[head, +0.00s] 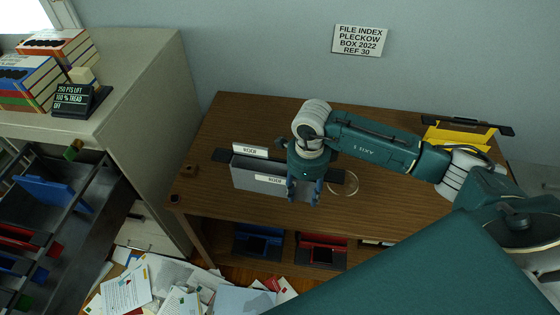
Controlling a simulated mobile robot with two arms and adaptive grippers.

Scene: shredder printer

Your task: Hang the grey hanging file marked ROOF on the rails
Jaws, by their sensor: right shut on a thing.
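The grey hanging file (258,180) with two ROOF labels is upright at the brown wooden desk (400,197). Its dark hanging bar sticks out at both sides. My right gripper (303,195) is shut on the file near its right part and hides that part. I cannot tell whether the file touches the desktop. The rails (47,211) are in the open drawer of the cabinet at the left, apart from the file. A blue hanging file (55,192) hangs there, with red and other blue files nearer. My left gripper is not in view.
The beige cabinet top (130,75) holds binders (28,82) and a small black sign (76,98). A yellow hanging file (460,135) is at the desk's back right. Papers (170,285) litter the floor. Blue and red items sit under the desktop.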

